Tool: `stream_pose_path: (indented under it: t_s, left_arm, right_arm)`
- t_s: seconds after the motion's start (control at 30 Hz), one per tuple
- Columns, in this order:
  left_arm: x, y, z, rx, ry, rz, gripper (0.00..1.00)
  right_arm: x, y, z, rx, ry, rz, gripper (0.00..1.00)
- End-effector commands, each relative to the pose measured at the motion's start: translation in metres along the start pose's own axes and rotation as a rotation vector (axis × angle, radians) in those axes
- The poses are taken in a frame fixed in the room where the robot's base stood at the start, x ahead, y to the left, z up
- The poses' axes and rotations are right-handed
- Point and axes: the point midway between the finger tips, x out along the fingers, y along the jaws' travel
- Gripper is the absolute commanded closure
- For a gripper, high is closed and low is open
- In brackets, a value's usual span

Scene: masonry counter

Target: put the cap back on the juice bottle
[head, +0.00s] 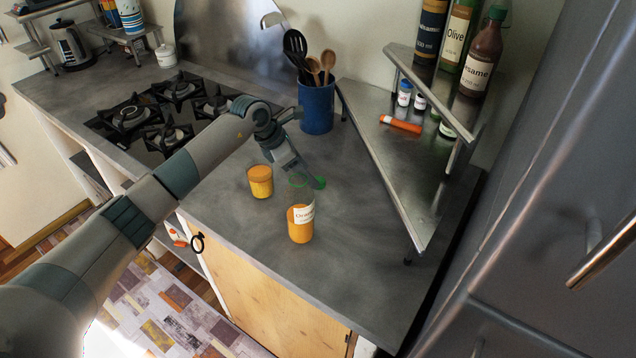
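The juice bottle (300,226) stands upright on the grey counter, with orange juice inside and a white label. Its clear upper part is hard to make out, and a green ring (298,180) shows at its top. A small green cap (320,183) shows just right of that ring, at the fingertips of my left gripper (309,176). The gripper points down and to the right, close to the bottle's top. The fingers partly hide the cap's near side, and I cannot tell whether they are closed on it. My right gripper is not in view.
A glass of orange juice (260,182) stands left of the bottle. A blue utensil holder (316,108) is behind. A metal corner shelf (400,165) with bottles and small jars stands at the right. A gas hob (150,118) is at the left. The counter in front of the bottle is clear.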

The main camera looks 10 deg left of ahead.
Motion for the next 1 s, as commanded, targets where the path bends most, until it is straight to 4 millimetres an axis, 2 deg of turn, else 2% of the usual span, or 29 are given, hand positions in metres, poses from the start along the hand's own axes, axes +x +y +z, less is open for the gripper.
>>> stream_pose_path:
  t_s: [0.1,0.3,0.87,1.0]
  left_arm:
    - [0.018,0.002,0.003,0.0,-0.002,-0.002,0.46]
    - [0.04,0.004,0.004,0.0,-0.001,-0.001,0.46]
    - [0.043,0.004,0.005,0.001,0.0,0.0,0.46]
    - [0.043,0.004,0.005,0.001,0.0,0.0,0.77]
  right_arm:
    - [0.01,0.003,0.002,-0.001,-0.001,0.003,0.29]
    - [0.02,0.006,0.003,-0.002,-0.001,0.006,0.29]
    - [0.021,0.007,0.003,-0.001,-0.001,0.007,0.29]
    - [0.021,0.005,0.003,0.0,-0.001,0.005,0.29]
